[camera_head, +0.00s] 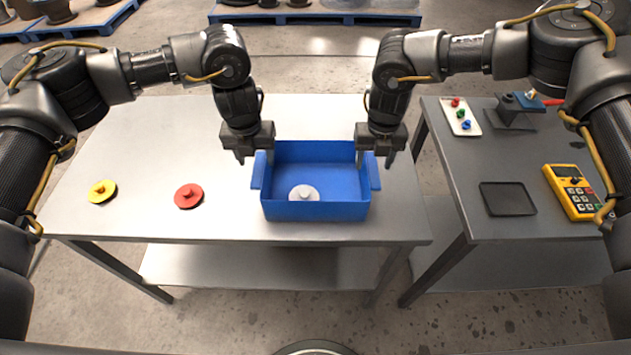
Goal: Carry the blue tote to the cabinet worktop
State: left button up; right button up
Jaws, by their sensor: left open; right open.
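The blue tote (316,211) stands upright near the right end of the light grey table (130,140). A pale round disc with a knob (303,193) lies inside it. My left gripper (254,157) is open and points down at the tote's left side, close to the left handle flap. My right gripper (376,160) is open and points down at the right side, close to the right handle flap. I cannot tell whether the fingers touch the flaps. No cabinet worktop can be made out for certain.
A yellow disc (102,191) and a red disc (188,196) lie on the table's left part. A darker side table (450,190) on the right, across a narrow gap, holds a small white tray (460,118), a vise (515,108), a black tray (507,199) and a yellow meter (574,191).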

aim_at(259, 168)
pick_arm(q)
jog(key=shift+w+f, duration=0.2)
jog(key=shift+f, duration=1.6)
pick_arm(e)
jog(key=shift+f, duration=1.85)
pick_arm(q)
grip_shut()
pick_arm(e)
grip_shut()
